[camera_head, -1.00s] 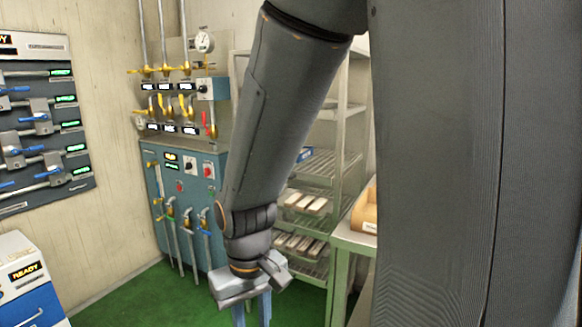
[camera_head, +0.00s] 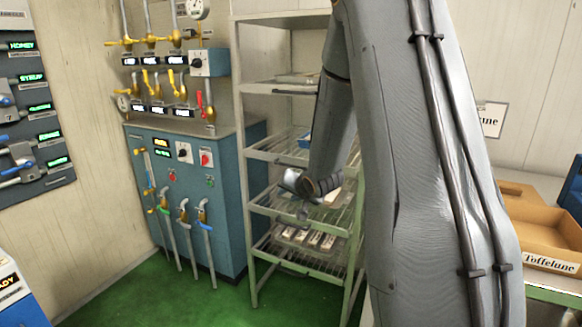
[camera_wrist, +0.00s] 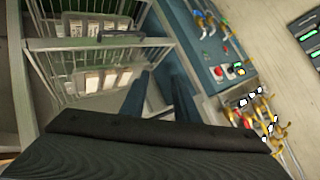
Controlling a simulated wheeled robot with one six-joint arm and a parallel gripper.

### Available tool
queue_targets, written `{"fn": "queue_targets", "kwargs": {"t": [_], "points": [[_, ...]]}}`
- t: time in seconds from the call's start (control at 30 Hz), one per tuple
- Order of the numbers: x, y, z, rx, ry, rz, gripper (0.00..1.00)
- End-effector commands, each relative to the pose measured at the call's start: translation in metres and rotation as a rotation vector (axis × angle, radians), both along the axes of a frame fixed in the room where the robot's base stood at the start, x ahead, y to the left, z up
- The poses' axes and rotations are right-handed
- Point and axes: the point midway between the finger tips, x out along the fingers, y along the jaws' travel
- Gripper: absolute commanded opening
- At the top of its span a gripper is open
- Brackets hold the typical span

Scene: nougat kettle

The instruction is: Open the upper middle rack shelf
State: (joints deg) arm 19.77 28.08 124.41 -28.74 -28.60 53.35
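The metal rack (camera_head: 240,120) stands behind my arm in the head view, with several shelves one above another. The upper middle shelf (camera_head: 272,150) is a wire shelf with a blue item on it; my arm hides its right part. My gripper (camera_head: 302,212) is in front of the rack, below that shelf's front edge and near the lower middle shelf (camera_head: 275,205). In the wrist view my gripper (camera_wrist: 160,75) has its two blue-grey fingers apart, with nothing seen between them. I cannot tell whether it touches the rack.
A blue cabinet (camera_head: 190,225) with valves and hoses stands left of the rack. Pale bars (camera_head: 305,238) lie on the bottom wire shelf. A cardboard tray (camera_head: 545,240) is on a table at the right. Green floor (camera_head: 190,300) is clear in front.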

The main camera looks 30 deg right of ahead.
Motion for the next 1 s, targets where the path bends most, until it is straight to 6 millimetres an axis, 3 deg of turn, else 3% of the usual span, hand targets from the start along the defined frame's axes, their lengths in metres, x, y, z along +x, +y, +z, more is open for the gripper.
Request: {"fn": "queue_targets", "kwargs": {"t": [0.03, 0.1, 0.2, 0.4, 0.67, 1.0], "points": [[0.019, -0.019, -0.001, 0.069, -0.084, -0.022, 0.28], [0.040, -0.037, 0.005, 0.187, -0.208, -0.033, 0.28], [0.057, -0.059, 0.013, 0.367, -0.357, -0.019, 0.28], [0.058, -0.081, 0.024, 0.656, -0.523, 0.051, 0.28], [0.054, -0.088, 0.030, 0.797, -0.579, 0.100, 0.28], [0.099, -0.074, 0.034, 0.799, -0.579, 0.102, 0.28]]}}
